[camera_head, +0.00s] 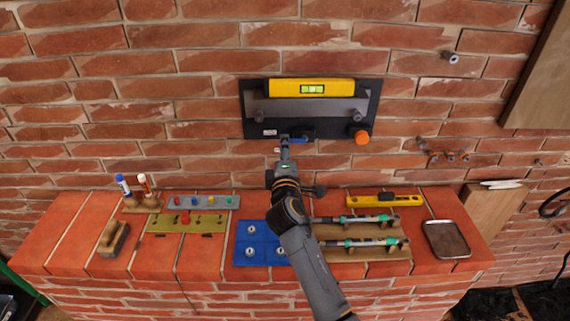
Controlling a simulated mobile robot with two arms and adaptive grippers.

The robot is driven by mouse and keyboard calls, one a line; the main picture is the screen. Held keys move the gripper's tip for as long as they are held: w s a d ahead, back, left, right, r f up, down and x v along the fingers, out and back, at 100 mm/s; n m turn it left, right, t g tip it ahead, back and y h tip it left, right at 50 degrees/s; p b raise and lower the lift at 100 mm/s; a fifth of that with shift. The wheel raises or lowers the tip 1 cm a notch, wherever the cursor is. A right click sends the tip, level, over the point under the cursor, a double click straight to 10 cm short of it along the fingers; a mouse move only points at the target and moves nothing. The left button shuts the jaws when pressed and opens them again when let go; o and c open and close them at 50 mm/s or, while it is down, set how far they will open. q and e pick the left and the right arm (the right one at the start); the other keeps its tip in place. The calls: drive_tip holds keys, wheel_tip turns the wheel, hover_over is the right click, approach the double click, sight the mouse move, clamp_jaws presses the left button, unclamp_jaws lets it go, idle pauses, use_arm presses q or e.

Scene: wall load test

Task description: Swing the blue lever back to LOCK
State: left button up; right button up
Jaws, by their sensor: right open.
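A dark wall plate (372,98) is fixed to the brick wall. A blue lever (299,140) shows at its lower edge, lying about level, with its left part behind my gripper. A small white label (270,132) is just left of it, too small to read. My right gripper (285,140) reaches up to the lever's left part. It is open, and I cannot tell whether it touches the lever. My left gripper is not in view.
An orange knob (361,137) is at the plate's lower right, and a yellow level (311,88) is on top. The brick ledge below holds a blue tray (247,262), wooden boards with tools (362,254), markers (123,185) and a metal tray (446,239).

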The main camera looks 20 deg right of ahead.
drive_tip(key=v, duration=1)
drive_tip(key=shift+s, duration=0.15)
